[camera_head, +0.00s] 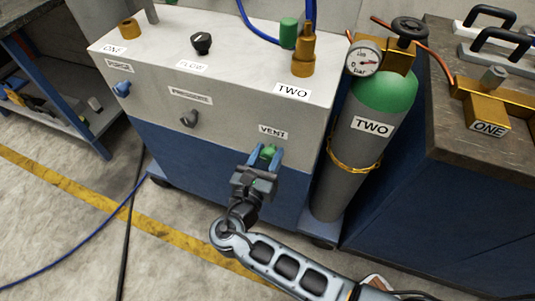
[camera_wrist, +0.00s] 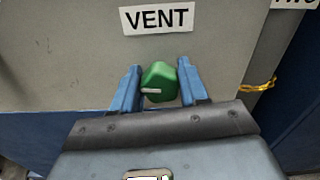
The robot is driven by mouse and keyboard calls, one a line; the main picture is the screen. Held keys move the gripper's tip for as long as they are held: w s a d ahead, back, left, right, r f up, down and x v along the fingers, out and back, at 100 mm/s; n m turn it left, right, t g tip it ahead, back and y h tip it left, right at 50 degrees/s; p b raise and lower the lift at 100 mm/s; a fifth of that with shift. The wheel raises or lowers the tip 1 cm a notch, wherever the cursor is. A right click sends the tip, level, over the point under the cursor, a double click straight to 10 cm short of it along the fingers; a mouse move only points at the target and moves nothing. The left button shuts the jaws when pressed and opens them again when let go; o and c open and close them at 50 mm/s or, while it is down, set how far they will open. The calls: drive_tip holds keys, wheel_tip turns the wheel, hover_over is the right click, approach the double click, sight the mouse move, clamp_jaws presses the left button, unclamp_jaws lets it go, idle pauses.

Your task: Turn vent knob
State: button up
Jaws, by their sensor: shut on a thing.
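The green vent knob (camera_head: 268,151) is on the front of the grey and blue cabinet (camera_head: 215,150), just below the VENT label (camera_head: 273,132). In the wrist view the knob (camera_wrist: 159,80) shows a white pointer line lying about level, toward its left side. My gripper (camera_head: 266,159) reaches the cabinet front from below, its blue fingers on either side of the knob. In the wrist view my gripper (camera_wrist: 160,88) is shut on the knob, one finger at its left and one at its right. The knob's lower part is partly hidden behind the gripper.
A green-topped gas cylinder (camera_head: 372,130) with a gauge (camera_head: 363,59) stands close right of the cabinet. A black flow knob (camera_head: 201,43) is on top, with a grey pressure knob (camera_head: 189,118) and blue knob (camera_head: 122,89) on the front. A workbench (camera_head: 470,170) stands at right.

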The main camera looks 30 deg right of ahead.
drive_tip(key=m, duration=0.4)
drive_tip(key=shift+d+r, duration=0.1)
drive_tip(key=m+b, duration=0.1)
drive_tip(key=m, duration=0.3)
drive_tip(key=shift+s, duration=0.1)
drive_tip(key=m+b, duration=0.2)
drive_tip(key=m, duration=0.2)
drive_tip(key=shift+f+b, duration=0.2)
drive_tip(key=shift+b, duration=0.15)
drive_tip(key=shift+s+d+m+b, duration=0.1)
drive_tip(key=shift+m+b, duration=1.05)
drive_tip(key=shift+m, duration=0.95)
drive_tip(key=o, duration=1)
